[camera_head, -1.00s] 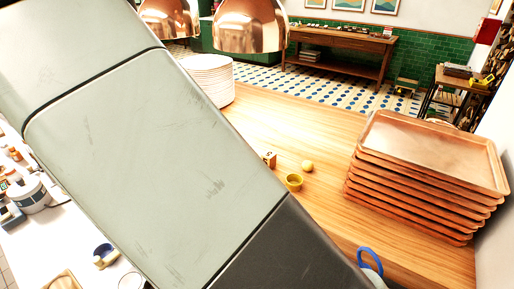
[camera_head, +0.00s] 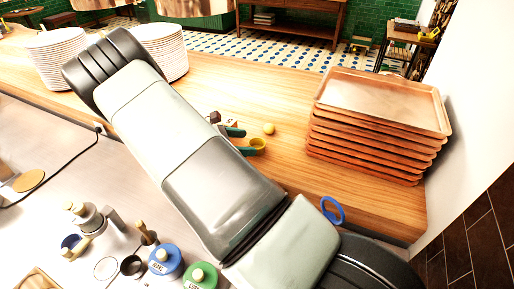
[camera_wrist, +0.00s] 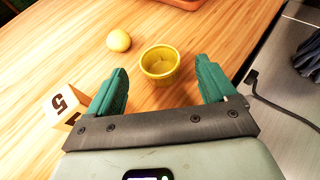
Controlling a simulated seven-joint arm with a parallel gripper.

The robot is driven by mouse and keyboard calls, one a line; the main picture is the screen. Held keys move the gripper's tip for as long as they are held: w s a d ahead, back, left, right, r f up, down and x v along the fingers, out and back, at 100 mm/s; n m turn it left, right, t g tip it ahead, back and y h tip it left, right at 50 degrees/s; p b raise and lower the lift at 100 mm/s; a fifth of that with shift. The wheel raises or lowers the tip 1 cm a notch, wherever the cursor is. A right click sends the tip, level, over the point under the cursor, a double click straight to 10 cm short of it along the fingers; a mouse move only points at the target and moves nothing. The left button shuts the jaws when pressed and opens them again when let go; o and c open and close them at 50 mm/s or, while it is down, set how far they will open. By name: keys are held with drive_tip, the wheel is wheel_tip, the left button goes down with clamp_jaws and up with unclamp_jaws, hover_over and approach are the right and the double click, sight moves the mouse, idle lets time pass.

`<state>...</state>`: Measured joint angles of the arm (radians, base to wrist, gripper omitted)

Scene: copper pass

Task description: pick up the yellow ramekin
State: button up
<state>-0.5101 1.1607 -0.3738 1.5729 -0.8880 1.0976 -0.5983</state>
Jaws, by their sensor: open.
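The yellow ramekin (camera_wrist: 160,64) stands upright on the wooden counter in the wrist view. My gripper (camera_wrist: 162,85) is open, with a green finger on each side of the near part of the ramekin and space between each finger and its wall. The ramekin looks empty. In the head view the ramekin (camera_head: 258,145) shows beside my green fingertips (camera_head: 243,141), and my arm hides most of the gripper.
A yellow ball (camera_wrist: 119,40) lies just left of the ramekin. A numbered block (camera_wrist: 65,105) is beside my left finger. A stack of copper trays (camera_head: 375,125) stands to the right, and white plates (camera_head: 160,50) stand at the back left.

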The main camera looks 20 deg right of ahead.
sight(264, 145)
drive_tip(key=x, duration=0.5)
drive_tip(key=shift+w+d+f, duration=0.1)
drive_tip(key=shift+d+f, duration=0.05)
drive_tip(key=shift+f, duration=0.3)
drive_tip(key=shift+c, duration=0.3)
drive_tip(key=c, duration=1)
drive_tip(key=shift+r, duration=0.1)
